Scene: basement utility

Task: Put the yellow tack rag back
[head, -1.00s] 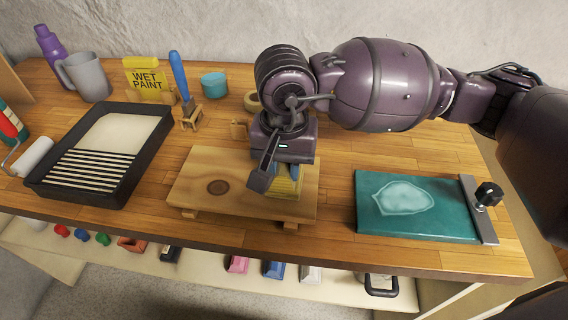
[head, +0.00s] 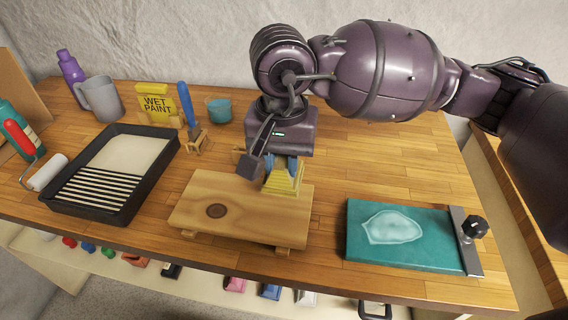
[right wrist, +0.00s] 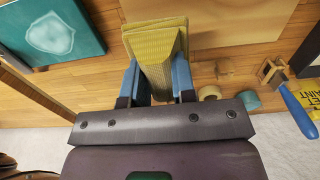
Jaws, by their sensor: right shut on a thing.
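The yellow tack rag (head: 284,179) is a folded, ribbed pad held at the far right part of the wooden board (head: 235,215). My right gripper (head: 281,165) is shut on it, coming from above and behind. In the right wrist view the blue fingers of the right gripper (right wrist: 157,82) press on both sides of the rag (right wrist: 157,48). The rag overlaps the board's edge in the head view; I cannot tell whether it touches the board. My left gripper is not in view.
A black paint tray (head: 118,170) and roller (head: 48,172) lie at left. A wet paint sign (head: 156,102), blue-handled brush (head: 187,108), teal cup (head: 219,110) and grey jug (head: 101,98) stand behind. A teal clamped slab (head: 400,238) is at right. Several coloured items sit on a lower shelf.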

